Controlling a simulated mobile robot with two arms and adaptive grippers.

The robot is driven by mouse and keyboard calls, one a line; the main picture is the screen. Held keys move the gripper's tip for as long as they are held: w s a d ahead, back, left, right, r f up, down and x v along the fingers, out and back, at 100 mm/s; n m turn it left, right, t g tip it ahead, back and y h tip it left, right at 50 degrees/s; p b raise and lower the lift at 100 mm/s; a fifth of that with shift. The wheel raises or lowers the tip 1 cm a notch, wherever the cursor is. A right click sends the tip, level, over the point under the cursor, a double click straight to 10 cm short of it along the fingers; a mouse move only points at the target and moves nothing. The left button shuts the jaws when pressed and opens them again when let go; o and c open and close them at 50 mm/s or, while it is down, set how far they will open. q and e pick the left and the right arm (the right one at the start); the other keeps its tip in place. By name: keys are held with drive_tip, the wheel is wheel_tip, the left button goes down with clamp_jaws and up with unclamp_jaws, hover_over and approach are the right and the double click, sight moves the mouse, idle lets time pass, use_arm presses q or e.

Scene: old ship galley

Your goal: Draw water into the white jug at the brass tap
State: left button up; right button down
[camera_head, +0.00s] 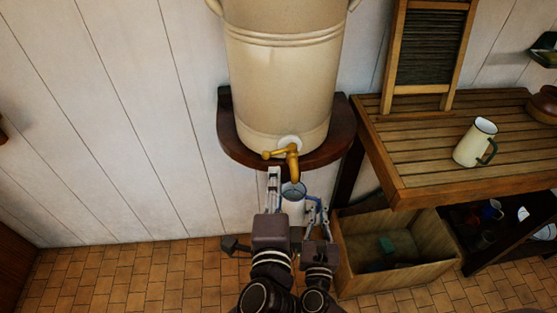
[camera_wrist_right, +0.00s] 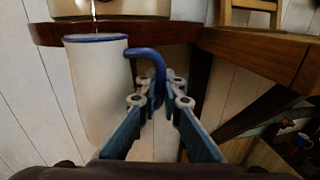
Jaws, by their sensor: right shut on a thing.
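The white jug (camera_head: 293,207) with a blue rim stands upright beneath the brass tap (camera_head: 292,162) of the big cream urn. In the right wrist view the jug (camera_wrist_right: 98,90) shows its blue handle (camera_wrist_right: 158,65), and a thin stream of water (camera_wrist_right: 93,10) falls into its mouth. My right gripper (camera_head: 319,203) is shut on the handle; its fingers also show in the wrist view (camera_wrist_right: 160,95). My left gripper (camera_head: 273,172) is just below the tap's lever (camera_head: 270,154), left of the jug, its fingers together. Whether it touches the lever is unclear. The water level is hidden.
The cream urn (camera_head: 283,75) stands on a dark wooden wall shelf (camera_head: 232,143). A slatted table (camera_head: 430,170) at right holds a cream mug (camera_head: 474,144) and a washboard (camera_head: 430,45). A wooden crate (camera_head: 350,270) stands on the tiled floor below. The left wall side is clear.

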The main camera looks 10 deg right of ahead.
sight(276, 154)
use_arm(q)
drive_tip(key=x, duration=1.2)
clamp_jaws()
